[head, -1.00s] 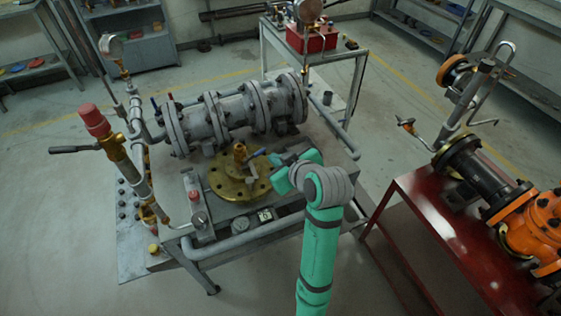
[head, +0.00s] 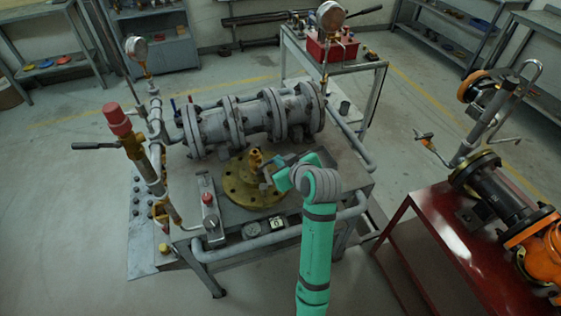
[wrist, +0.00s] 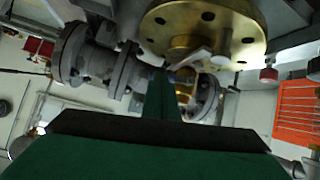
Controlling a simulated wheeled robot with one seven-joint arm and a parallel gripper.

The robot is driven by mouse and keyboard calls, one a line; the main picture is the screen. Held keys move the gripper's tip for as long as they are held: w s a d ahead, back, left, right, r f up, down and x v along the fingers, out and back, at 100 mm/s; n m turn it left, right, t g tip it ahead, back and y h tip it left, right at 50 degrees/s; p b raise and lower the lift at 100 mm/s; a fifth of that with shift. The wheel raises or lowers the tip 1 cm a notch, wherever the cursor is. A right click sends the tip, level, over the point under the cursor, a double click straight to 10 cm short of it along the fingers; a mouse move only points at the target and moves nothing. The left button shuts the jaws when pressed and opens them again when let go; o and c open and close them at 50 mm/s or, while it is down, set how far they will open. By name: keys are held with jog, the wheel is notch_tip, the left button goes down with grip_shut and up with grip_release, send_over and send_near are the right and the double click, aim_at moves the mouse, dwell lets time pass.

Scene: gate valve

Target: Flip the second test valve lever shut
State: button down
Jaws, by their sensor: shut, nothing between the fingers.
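A brass valve (head: 255,160) stands upright on a round brass flange (head: 238,190) at the middle of the workbench. The flange fills the top of the wrist view (wrist: 185,20), with the brass valve body (wrist: 184,92) below it. A pale flat bar (wrist: 203,52), perhaps the valve's lever, crosses near the flange. My gripper (head: 268,176) is at the valve's right side, shut and empty. In the wrist view its closed fingers (wrist: 164,90) point toward the valve. Contact with the lever cannot be told. The arm and fingers hide part of the valve's right side.
A grey flanged pipe (head: 250,115) lies behind the valve. A brass pipe with a red cap (head: 117,118) and a black-handled lever (head: 92,146) rises at the left. A red bench (head: 415,235) stands at the right.

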jog(key=shift+w+f+m+g+y, duration=0.3)
jog(key=shift+w+f+y, duration=0.1)
jog(key=shift+f, duration=0.15)
jog(key=shift+f+y, duration=0.25)
jog(key=shift+y, duration=0.05)
jog(key=shift+s, duration=0.1)
jog(key=shift+a+r, duration=0.1)
jog(key=shift+r, duration=0.05)
